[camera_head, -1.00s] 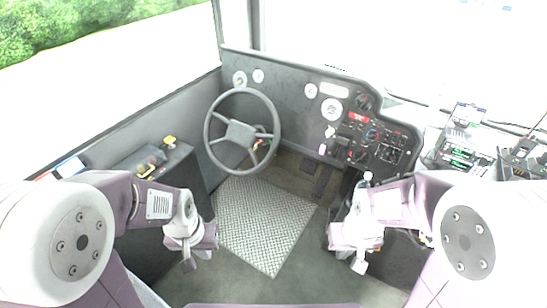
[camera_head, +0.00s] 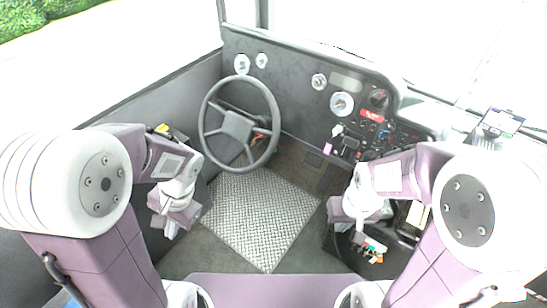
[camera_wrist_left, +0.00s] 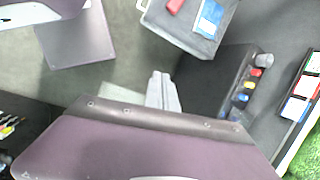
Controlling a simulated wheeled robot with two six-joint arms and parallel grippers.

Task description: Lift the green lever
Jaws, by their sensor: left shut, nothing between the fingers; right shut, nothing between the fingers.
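A cluster of small coloured levers or knobs (camera_head: 373,250) shows at the lower right in the head view, just beside my right gripper. One of them looks green, but they are too small to tell apart well. My right gripper (camera_head: 359,238) is shut and empty, pointing down beside the cluster. Whether it touches them I cannot tell. My left gripper (camera_head: 172,229) is shut and empty, hanging left of the floor plate. Its closed fingers also show in the left wrist view (camera_wrist_left: 163,92), above bare floor.
The steering wheel (camera_head: 238,124) stands ahead, left of the dashboard (camera_head: 295,85). The patterned floor plate (camera_head: 255,215) between my arms is clear. In the left wrist view, a dark side console (camera_wrist_left: 218,80) carries yellow, blue and red knobs, close to the left gripper.

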